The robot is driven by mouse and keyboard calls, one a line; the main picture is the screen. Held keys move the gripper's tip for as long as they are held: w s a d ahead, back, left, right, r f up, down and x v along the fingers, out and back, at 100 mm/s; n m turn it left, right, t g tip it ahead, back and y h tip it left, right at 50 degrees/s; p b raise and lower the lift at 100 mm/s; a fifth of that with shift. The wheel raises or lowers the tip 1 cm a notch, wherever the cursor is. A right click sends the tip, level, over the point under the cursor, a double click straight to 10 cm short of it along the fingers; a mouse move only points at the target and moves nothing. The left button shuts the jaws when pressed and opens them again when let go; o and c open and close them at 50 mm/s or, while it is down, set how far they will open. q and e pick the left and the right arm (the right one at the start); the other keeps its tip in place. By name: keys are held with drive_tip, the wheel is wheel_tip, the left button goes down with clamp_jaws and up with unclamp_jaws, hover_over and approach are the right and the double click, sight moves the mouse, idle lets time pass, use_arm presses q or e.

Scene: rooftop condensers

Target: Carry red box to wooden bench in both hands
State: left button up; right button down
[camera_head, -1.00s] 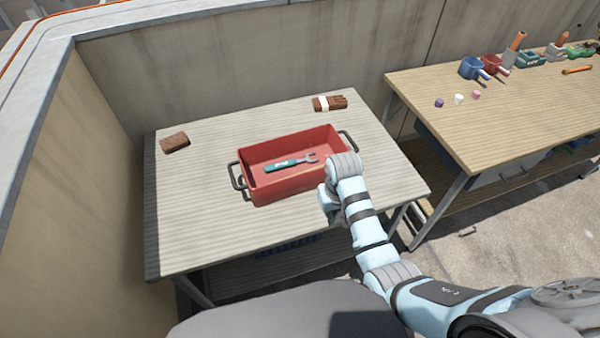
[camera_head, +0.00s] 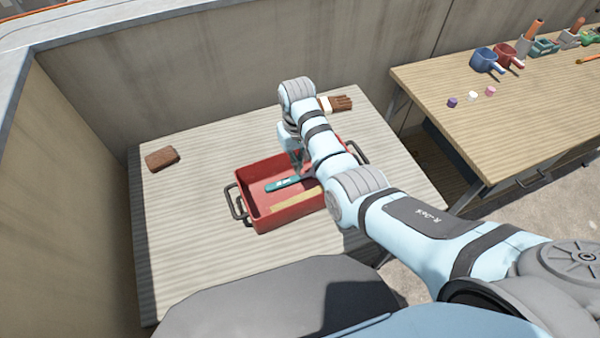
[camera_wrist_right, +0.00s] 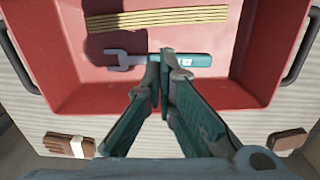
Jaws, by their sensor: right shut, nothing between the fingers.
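The red box (camera_head: 262,213) sits on the pale slatted table (camera_head: 190,240), with a dark handle at each end. It also shows in the right wrist view (camera_wrist_right: 55,55). A teal-handled wrench (camera_head: 283,184) and a yellow ribbed strip (camera_head: 297,201) lie in it. My right gripper (camera_head: 298,171) points down over the box, partly hidden by my arm. In the right wrist view its fingertips (camera_wrist_right: 166,62) are together over the wrench (camera_wrist_right: 185,60), empty; contact cannot be told. The wooden bench (camera_head: 440,90) stands at right. My left gripper is out of view.
A brown block (camera_head: 162,158) lies on the table's left, and brown gloves with a white band (camera_head: 337,104) at its back. Small coloured pieces (camera_head: 472,96) and several holders (camera_head: 487,60) are on the bench. Its near middle is clear. A wall (camera_head: 250,60) stands behind.

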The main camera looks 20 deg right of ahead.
sight(306, 195)
drive_tip(key=f+b, duration=0.1)
drive_tip(key=f, duration=0.2)
drive_tip(key=s+f+b, duration=0.1)
drive_tip(key=f+b, duration=0.1)
drive_tip(key=f, duration=0.1)
drive_tip(key=f+b, duration=0.1)
drive_tip(key=f, duration=0.3)
drive_tip(key=shift+s+d, duration=0.15)
drive_tip(key=shift+d, duration=0.15)
drive_tip(key=s+p, duration=0.1)
drive_tip(key=s+r+p, duration=0.1)
drive_tip(key=s+p, duration=0.1)
drive_tip(key=shift+s+r, duration=0.1)
drive_tip(key=shift+s, duration=0.15)
drive_tip(key=shift+s+d, duration=0.1)
drive_tip(key=shift+s, duration=0.3)
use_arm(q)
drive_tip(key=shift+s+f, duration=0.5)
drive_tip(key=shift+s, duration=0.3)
use_arm(e)
drive_tip(key=shift+w+f, duration=0.2)
